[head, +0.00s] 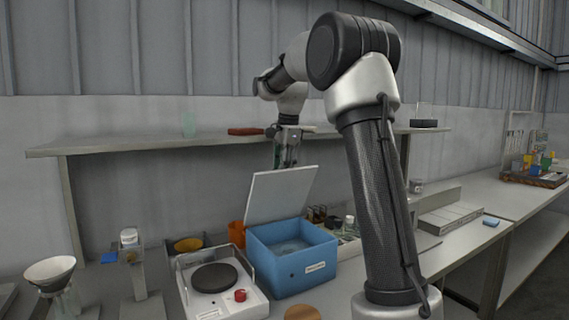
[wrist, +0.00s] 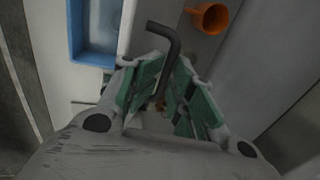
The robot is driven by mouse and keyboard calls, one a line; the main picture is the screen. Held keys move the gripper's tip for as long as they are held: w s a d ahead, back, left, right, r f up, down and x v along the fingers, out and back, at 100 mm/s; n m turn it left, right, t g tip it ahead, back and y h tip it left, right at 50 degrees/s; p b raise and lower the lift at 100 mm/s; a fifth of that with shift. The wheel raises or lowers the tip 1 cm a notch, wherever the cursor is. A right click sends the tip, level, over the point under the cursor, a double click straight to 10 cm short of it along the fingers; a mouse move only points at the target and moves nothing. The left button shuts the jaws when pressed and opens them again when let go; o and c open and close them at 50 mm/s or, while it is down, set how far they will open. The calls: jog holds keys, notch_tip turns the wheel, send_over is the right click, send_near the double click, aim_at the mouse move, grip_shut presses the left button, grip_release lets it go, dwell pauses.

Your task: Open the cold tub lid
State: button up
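The cold tub is a blue box (head: 292,262) with a small white label on its front, on the bench in the head view. Its pale lid (head: 278,194) stands raised and leans back, so the tub's inside shows. The tub also shows at upper left in the wrist view (wrist: 76,38). My gripper (head: 287,160) is at the raised lid's upper edge, partly behind it. In the wrist view, a dark bent bar (wrist: 170,42) runs between the green finger pads of my gripper (wrist: 167,85). I cannot tell whether the pads touch it.
A white stirrer with a dark plate (head: 214,278) stands left of the tub. Small bottles stand to its right.

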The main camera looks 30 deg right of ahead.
jog(key=shift+w+f, duration=0.35)
jog(key=shift+f, duration=0.3)
jog(key=shift+s+r, duration=0.2)
jog(key=shift+r, duration=0.05)
jog(key=v, duration=1.2)
jog(key=shift+w+r, duration=0.1)
jog(key=shift+c, duration=0.4)
